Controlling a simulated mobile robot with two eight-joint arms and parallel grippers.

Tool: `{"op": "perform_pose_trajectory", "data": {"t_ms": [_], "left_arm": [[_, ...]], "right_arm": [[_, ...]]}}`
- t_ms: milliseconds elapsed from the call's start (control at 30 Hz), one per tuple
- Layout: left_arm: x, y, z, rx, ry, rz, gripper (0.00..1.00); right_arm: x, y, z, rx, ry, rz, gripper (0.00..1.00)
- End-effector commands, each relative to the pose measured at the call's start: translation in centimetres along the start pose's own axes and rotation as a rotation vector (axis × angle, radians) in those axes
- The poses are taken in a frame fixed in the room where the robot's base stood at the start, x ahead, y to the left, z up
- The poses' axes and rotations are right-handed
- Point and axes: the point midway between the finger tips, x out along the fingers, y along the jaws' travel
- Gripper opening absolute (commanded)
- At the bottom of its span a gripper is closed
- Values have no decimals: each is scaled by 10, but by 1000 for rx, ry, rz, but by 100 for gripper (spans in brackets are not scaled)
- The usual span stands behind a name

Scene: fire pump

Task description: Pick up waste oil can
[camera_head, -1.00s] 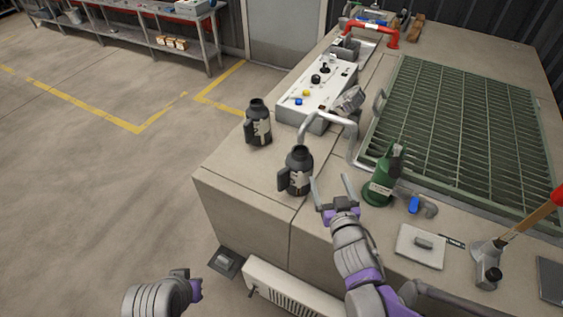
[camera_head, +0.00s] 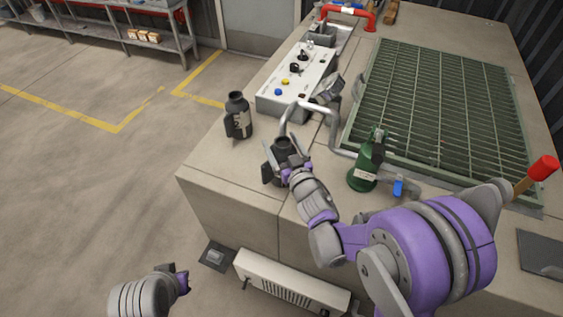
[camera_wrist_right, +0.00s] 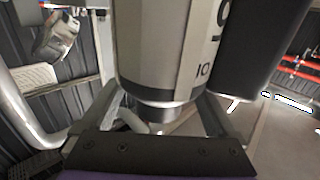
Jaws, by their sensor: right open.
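Two dark cans with pale labels stand on the bench; I cannot tell from the labels which is the waste oil can. The nearer can (camera_head: 282,145) is at my right gripper (camera_head: 285,164), which is open with its fingers on either side of it. In the right wrist view this can (camera_wrist_right: 165,50) fills the upper middle, between the open fingers (camera_wrist_right: 160,118). I cannot see whether they touch it. The other dark can (camera_head: 238,117) stands apart, farther back and left. My left gripper (camera_head: 182,281) is low at the left, apart from the bench; its fingers are unclear.
A green can (camera_head: 366,165) and a blue-handled valve (camera_head: 398,187) stand right of the right gripper. A bent metal pipe (camera_head: 333,135) and a control box (camera_head: 297,84) lie just behind. A green grating (camera_head: 440,115) covers the right side. Floor at left is clear.

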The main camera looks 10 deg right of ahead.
Motion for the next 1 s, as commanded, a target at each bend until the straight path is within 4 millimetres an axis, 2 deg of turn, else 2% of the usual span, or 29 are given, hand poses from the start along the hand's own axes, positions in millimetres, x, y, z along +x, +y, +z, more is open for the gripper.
{"op": "perform_pose_trajectory", "data": {"t_ms": [133, 367, 867, 900, 1000], "left_arm": [[-4, 0, -3, 0, 2, 0, 0], [-3, 0, -3, 0, 2, 0, 0], [-3, 0, -3, 0, 2, 0, 0], [-3, 0, -3, 0, 2, 0, 0], [-3, 0, -3, 0, 2, 0, 0]], "right_arm": [[15, 0, -2, 0, 1, -1, 93], [15, 0, -1, 0, 0, 0, 93], [15, 0, -1, 0, 0, 0, 5], [15, 0, -1, 0, 0, 0, 0], [15, 0, -1, 0, 0, 0, 0]]}}
